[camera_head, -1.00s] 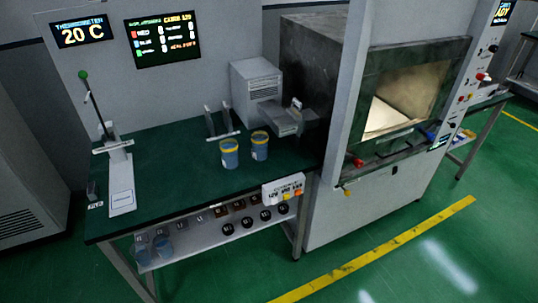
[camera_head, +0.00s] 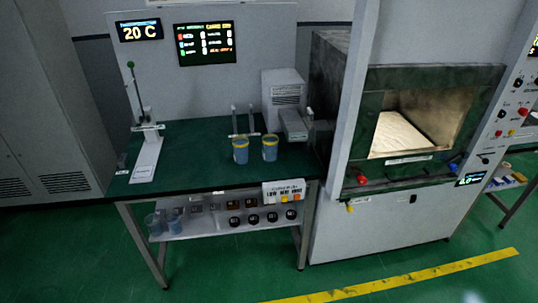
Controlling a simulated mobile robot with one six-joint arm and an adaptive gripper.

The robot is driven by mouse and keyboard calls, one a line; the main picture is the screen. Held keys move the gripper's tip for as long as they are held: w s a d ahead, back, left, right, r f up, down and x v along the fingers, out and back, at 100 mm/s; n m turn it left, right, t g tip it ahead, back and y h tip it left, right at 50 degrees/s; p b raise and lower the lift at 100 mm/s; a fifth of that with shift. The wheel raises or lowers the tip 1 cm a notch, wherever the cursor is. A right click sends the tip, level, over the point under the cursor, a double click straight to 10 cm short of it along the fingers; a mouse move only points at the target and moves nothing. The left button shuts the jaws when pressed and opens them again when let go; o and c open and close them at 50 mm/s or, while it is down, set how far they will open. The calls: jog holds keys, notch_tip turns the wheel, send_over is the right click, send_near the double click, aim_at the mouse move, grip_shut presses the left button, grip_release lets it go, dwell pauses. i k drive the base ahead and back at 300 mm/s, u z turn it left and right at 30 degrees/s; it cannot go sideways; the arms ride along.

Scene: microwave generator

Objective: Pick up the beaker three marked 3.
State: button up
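Two blue beakers with yellow rims stand upright side by side on the green bench top (camera_head: 205,172): a left beaker (camera_head: 240,152) and a right beaker (camera_head: 270,150). On the lower shelf (camera_head: 220,228) stand clear bluish beakers, one at the far left (camera_head: 152,224) and another beside it (camera_head: 174,222). Markings are too small to read, so I cannot tell which beaker is marked 3. My gripper is not in view.
A stand with a green-tipped rod (camera_head: 145,150) is at the bench's left. A grey box device (camera_head: 284,95) stands behind the beakers. A large open chamber (camera_head: 415,115) is at the right. Several dark jars (camera_head: 252,219) sit on the shelf. The floor in front is clear.

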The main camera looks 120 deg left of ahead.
aim_at(270, 140)
jog(key=u, duration=3.35)
jog(key=i, duration=0.9)
jog(key=z, duration=0.15)
